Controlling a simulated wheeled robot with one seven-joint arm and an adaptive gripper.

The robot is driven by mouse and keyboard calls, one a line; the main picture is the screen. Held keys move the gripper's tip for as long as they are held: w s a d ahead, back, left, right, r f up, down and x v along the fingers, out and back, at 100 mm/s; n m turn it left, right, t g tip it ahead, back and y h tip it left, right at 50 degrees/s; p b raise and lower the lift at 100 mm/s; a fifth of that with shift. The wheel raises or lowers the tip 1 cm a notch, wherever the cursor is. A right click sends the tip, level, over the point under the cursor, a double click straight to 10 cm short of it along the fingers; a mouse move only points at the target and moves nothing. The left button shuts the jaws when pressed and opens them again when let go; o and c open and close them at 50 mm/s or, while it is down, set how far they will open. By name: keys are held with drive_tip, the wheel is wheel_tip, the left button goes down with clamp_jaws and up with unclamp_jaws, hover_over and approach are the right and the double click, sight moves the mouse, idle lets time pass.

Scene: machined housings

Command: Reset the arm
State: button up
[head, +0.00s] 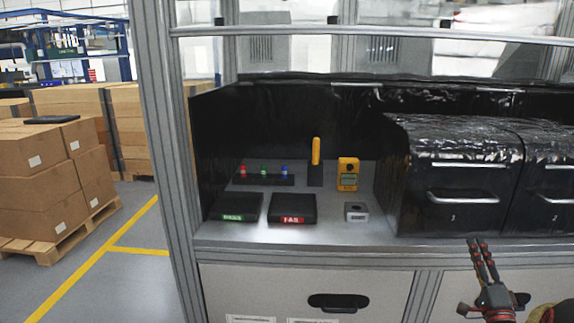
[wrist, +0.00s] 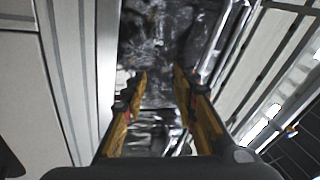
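My gripper (head: 480,241) is at the lower right of the head view, in front of the workbench edge and below the black box marked 1. Its fingers point up in that view. In the wrist view my gripper (wrist: 160,75) has its two fingers apart with nothing between them. Beyond the fingers the wrist view shows a dark, shiny wrapped surface. Most of my arm is outside the head view.
The black box (head: 457,172) with a handle stands on the bench, another beside it. Left are a green-labelled tray (head: 237,205), a red-labelled tray (head: 293,207), a yellow meter (head: 348,174) and a small grey block (head: 356,211). A metal post (head: 168,150) stands left; cartons (head: 35,190) lie beyond.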

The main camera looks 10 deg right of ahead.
drive_tip(key=s+d+f+n+g+h, duration=0.1)
drive_tip(key=s+d+f+g, duration=0.1)
drive_tip(key=f+g, duration=0.35)
drive_tip(key=s+d+f+n+g+h, duration=0.1)
drive_tip(key=s+d+f+n+g, duration=0.15)
drive_tip(key=f, duration=0.65)
drive_tip(key=s+a+f+n+g+y+p, duration=0.1)
drive_tip(key=s+a+f+n+g+y, duration=0.1)
drive_tip(key=s+a+n+g, duration=0.5)
drive_tip(key=s+a+r+n+g+y+p, duration=0.15)
drive_tip(key=s+a+r, duration=0.25)
drive_tip(key=a, duration=0.6)
drive_tip(key=s+a+r+n+g+y+p, duration=0.1)
drive_tip(key=s+a+r+n+y, duration=0.15)
drive_tip(key=s+a, duration=0.45)
drive_tip(key=s+a+r+n+g+y+p, duration=0.15)
drive_tip(key=a+r, duration=0.25)
drive_tip(key=a, duration=0.8)
drive_tip(key=s+a+r+n+t+p, duration=0.2)
drive_tip(key=a+r+t, duration=0.1)
drive_tip(key=a+r, duration=0.7)
drive_tip(key=shift+s+a+r+n+t+y, duration=0.3)
drive_tip(key=shift+s+a+n+y, duration=0.15)
drive_tip(key=shift+a, duration=0.5)
